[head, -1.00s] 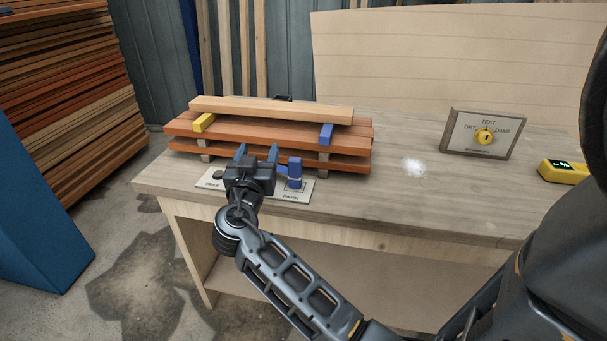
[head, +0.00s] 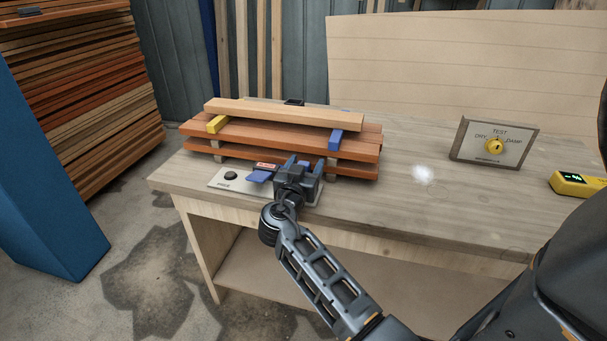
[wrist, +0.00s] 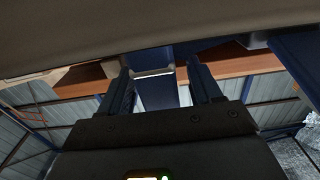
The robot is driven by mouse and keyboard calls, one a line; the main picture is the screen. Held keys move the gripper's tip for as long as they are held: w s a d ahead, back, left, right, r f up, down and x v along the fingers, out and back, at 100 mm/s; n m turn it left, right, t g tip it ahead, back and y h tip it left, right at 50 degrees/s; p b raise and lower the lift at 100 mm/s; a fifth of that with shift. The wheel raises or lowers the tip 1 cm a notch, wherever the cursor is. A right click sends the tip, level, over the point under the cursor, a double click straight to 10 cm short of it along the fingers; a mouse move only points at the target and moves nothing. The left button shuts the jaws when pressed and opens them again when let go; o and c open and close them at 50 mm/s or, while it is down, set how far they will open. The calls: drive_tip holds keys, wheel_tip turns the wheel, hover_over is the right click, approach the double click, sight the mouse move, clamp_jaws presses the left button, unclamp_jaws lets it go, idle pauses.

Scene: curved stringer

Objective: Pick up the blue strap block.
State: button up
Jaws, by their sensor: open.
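My gripper (head: 304,166) is open, at the front of the board stack. In the wrist view a blue block (wrist: 155,92), apparently the strap block, shows between the two spread fingers (wrist: 160,88). I cannot tell whether they touch it. In the head view my gripper hides where this block stood upright on a pale plate (head: 222,183). A flat blue piece with a red and white label (head: 262,173) sticks out left of my gripper; whether it joins the block is unclear.
The stack of orange-brown boards (head: 230,133) stands behind, with a yellow block (head: 217,124) and another blue block (head: 337,139) between boards. A black knob (head: 231,175) is on the plate's left.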

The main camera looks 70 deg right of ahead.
drive_tip(key=shift+c, duration=0.5)
drive_tip(key=c, duration=1)
drive_tip(key=shift+c, duration=0.2)
